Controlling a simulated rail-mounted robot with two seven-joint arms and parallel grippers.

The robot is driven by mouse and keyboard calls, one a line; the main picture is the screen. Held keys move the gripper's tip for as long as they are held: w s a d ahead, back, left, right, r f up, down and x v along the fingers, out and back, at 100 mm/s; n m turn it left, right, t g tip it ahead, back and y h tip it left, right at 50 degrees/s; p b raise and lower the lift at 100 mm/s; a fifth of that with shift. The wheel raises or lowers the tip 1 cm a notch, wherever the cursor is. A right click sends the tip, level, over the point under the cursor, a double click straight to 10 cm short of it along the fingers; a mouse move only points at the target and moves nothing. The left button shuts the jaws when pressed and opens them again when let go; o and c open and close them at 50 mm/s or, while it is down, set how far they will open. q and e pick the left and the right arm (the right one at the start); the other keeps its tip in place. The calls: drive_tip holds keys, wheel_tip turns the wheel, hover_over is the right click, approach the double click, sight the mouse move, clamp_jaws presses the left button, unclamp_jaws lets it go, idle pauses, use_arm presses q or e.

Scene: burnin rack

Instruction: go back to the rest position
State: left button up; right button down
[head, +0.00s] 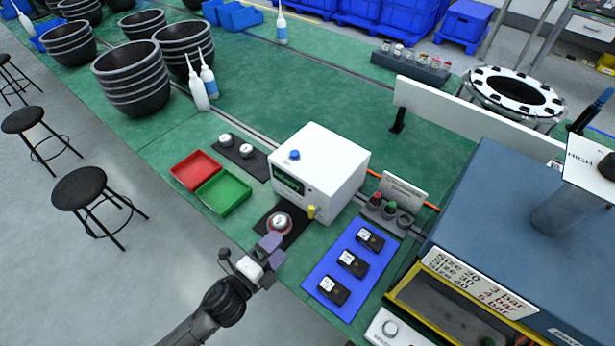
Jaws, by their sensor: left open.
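My left gripper (270,252) is open near the table's front edge, with its purple-grey fingertips beside the black pad (296,238). A round white-and-red piece (280,222) sits on that pad, just beyond the fingers. The fingers look empty, and I cannot tell whether they touch the pad. My right gripper is not in the head view.
A white box (330,172) with a blue button stands behind the pad. A red tray (184,183) and a green tray (212,203) lie left of it. A blue mat (325,266) with three black modules lies to the right.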

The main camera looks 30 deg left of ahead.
use_arm(q)
drive_tip(key=shift+s+a+f+n+g+y, duration=0.2)
drive_tip(key=shift+n+y, duration=0.2)
drive_tip(key=shift+n, duration=0.2)
drive_tip(key=shift+s+a+f+n+g+y, duration=0.15)
drive_tip(key=shift+n+y, duration=0.25)
drive_tip(key=shift+n, duration=0.2)
drive_tip(key=s+d+f+n+g, duration=0.2)
drive_tip(key=s+f+n+g, duration=0.1)
drive_tip(key=s+n+g, duration=0.5)
drive_tip(key=s+d+f+n+g, duration=0.2)
drive_tip(key=s+f+n+g, duration=0.2)
drive_tip(key=s+n+g, duration=0.45)
wheel_tip(320, 180, up, 34)
drive_tip(key=s+m+t+p, duration=0.1)
drive_tip(key=t+p, duration=0.2)
drive_tip(key=p, duration=3.1)
drive_tip(key=shift+a+r+m+p, duration=0.15)
drive_tip(key=shift+r+m+p, duration=0.05)
drive_tip(key=shift+m+p, duration=0.15)
drive_tip(key=shift+s, duration=0.1)
